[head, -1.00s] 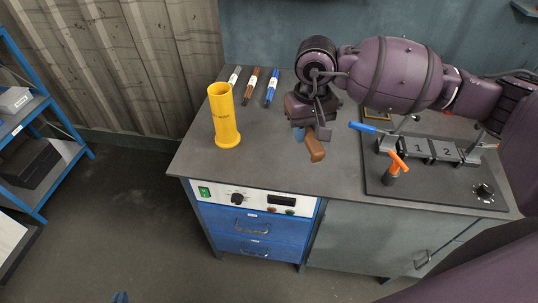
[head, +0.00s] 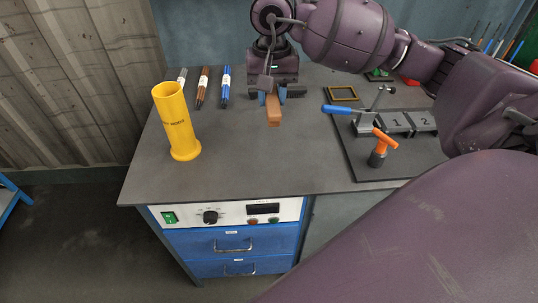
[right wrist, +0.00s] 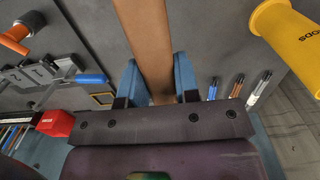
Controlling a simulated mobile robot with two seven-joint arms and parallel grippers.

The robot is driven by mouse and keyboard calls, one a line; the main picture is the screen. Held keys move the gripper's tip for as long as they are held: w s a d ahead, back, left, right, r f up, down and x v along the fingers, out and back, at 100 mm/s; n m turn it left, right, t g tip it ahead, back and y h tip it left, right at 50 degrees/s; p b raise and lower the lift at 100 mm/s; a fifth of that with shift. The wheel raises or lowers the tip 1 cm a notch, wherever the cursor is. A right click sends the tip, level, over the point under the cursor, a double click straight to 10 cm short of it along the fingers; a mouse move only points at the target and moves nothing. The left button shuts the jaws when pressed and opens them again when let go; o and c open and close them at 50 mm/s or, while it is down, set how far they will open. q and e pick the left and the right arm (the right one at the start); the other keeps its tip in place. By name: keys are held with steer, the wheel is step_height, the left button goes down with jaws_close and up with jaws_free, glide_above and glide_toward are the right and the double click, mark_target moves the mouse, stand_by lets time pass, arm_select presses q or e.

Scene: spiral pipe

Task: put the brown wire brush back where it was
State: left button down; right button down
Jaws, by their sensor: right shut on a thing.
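The brown wire brush (head: 273,111) is in my right gripper (head: 271,95), held by its wooden handle over the back middle of the bench. In the head view its handle end points toward the front. In the right wrist view the brush handle (right wrist: 147,40) runs between the two blue fingers of the gripper (right wrist: 154,85), which are shut on it. The bristles are not visible. I cannot tell the exact gap between the brush and the bench top. My left gripper is not in view.
A yellow rod tube (head: 176,125) stands on the bench (head: 240,150) at left. Three slim packs (head: 203,88) lie behind it. At right, a dark board (head: 365,165) bears numbered blocks (head: 396,122), a blue-handled tool (head: 338,109) and an orange-handled tool (head: 384,141). The front middle is clear.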

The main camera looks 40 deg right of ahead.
mark_target(271, 164)
step_height(271, 164, down, 18)
steer(key=shift+f+b, duration=0.15)
steer(key=shift+b, duration=0.25)
stand_by(0.3)
steer(key=shift+f, duration=0.2)
steer(key=c, duration=0.9)
jaws_free()
steer(key=shift+o, duration=0.3)
steer(key=shift+r, duration=0.1)
steer(key=shift+r, duration=0.2)
step_height(271, 164, up, 12)
steer(key=shift+w, duration=0.2)
steer(key=shift+f, duration=0.15)
